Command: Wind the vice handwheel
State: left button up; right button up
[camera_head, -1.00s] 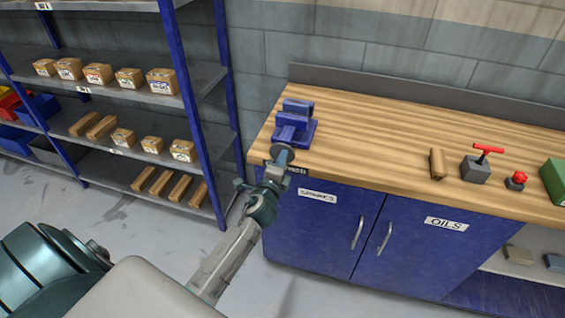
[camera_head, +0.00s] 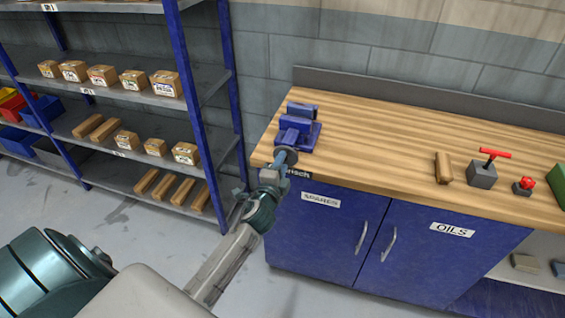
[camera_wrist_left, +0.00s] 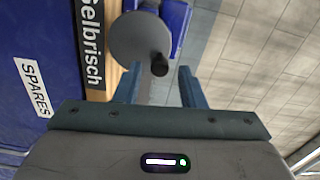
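The blue vice (camera_head: 298,125) is on the front left corner of the wooden bench. Its grey disc handwheel (camera_wrist_left: 138,40) faces my left wrist camera, with a dark knob (camera_wrist_left: 159,66) near the rim. In the head view the handwheel (camera_head: 291,156) is partly covered by my gripper. My left gripper (camera_wrist_left: 158,84) is open, its two blue-grey fingers apart with the knob showing just beyond and between the tips. In the head view the left gripper (camera_head: 281,166) is right in front of the wheel. Whether a finger touches the wheel cannot be told. My right gripper is not in view.
The bench top (camera_head: 380,135) is clear right of the vice up to a wooden block (camera_head: 443,168), a grey block with a red handle (camera_head: 483,172) and a red button (camera_head: 523,186). Blue cupboard doors (camera_head: 320,225) are below. Shelving with boxes (camera_head: 165,82) stands left.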

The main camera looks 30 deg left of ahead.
pick_arm(q)
jog(key=shift+v, duration=2.9)
jog(key=s+f+n+g+h, duration=0.1)
jog(key=s+f+n+g, duration=0.2)
jog(key=f, duration=0.9)
jog(key=s+f+n+g+b, duration=0.15)
jog(key=s+f, duration=0.25)
jog(key=f, duration=0.8)
jog(key=s+f+n+g+h, duration=0.1)
jog(key=s+f+g, duration=0.25)
jog(key=f, duration=0.85)
jog(key=s+f+n+g, duration=0.5)
jog(key=s+f, duration=1.3)
jog(key=s, duration=0.1)
jog(key=s+d+f+n+g, duration=0.1)
jog(key=s+f, duration=0.2)
jog(key=s, duration=0.6)
jog(key=s+d+f+n+g+h, duration=0.1)
jog(key=s+f+n+g, duration=0.1)
jog(key=s, duration=0.7)
jog(key=shift+s+f+b, duration=0.25)
jog(key=shift+f+b, duration=0.1)
jog(key=shift+f, duration=0.45)
jog(key=shift+d, duration=0.1)
